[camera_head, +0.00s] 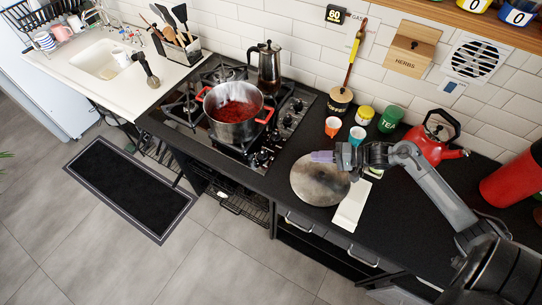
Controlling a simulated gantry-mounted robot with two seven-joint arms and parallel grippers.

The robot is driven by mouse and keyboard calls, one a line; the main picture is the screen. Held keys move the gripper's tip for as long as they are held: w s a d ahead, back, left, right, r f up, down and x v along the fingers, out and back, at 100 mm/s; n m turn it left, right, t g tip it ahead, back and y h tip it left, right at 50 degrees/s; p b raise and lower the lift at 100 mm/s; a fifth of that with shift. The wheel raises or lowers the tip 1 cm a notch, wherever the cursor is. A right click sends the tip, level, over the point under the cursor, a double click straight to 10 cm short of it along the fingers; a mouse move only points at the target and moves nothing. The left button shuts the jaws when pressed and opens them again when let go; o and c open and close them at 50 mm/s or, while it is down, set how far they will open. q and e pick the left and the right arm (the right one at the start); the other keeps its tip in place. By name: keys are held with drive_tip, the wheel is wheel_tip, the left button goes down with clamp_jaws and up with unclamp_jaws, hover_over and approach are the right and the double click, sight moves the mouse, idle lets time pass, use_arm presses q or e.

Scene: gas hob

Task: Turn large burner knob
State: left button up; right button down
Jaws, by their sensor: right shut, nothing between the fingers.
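The gas hob (187,121) is set in the dark counter. Several black knobs (276,138) run in a row along its right side; I cannot tell which one belongs to the large burner, or how each is turned. My right gripper (318,156) comes in from the right, its pale purple fingertips pointing left toward the knobs. It is shut and empty, apart from the knobs, with a stretch of counter between in the picture. My left gripper is not in view.
A steel pot (231,126) of red food with red handles stands on the hob, a moka pot (268,68) behind it. A round metal lid (312,188) lies below my right gripper. Orange (332,126) and blue (357,135) cups stand behind it.

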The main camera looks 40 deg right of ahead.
sight(263, 156)
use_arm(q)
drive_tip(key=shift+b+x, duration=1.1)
use_arm(e)
drive_tip(key=x, duration=1.7)
drive_tip(key=shift+d, duration=0.1)
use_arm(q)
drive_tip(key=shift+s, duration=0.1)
use_arm(e)
drive_tip(key=shift+s, duration=0.1)
